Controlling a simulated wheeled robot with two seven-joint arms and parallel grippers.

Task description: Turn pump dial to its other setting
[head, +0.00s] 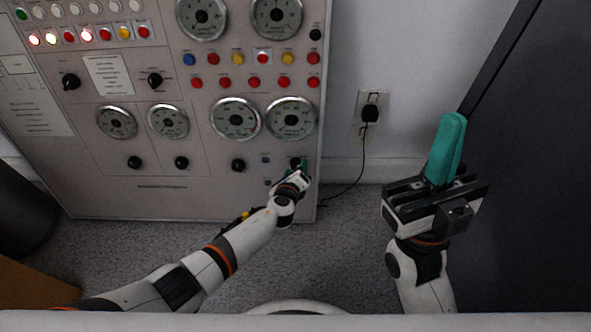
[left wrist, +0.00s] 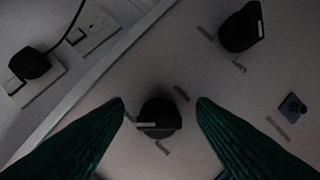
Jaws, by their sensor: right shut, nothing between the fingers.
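My left gripper (head: 303,165) is at the lower right corner of the grey control panel (head: 215,195). In the left wrist view its green fingers (left wrist: 160,104) are open, one on each side of a round black dial (left wrist: 158,118) with a pale pointer line, without visibly gripping it. In the head view this dial (head: 295,162) is partly hidden by the gripper. Labels are too small to read, so I cannot confirm which knob is the pump dial. My right gripper (head: 452,120) is shut and empty, right of the panel.
Another black knob (left wrist: 240,28) and a small blue switch (left wrist: 292,106) are near the left fingers. A wall outlet with a black plug (head: 370,113) and hanging cord is right of the panel. A dark panel (head: 530,190) stands at far right.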

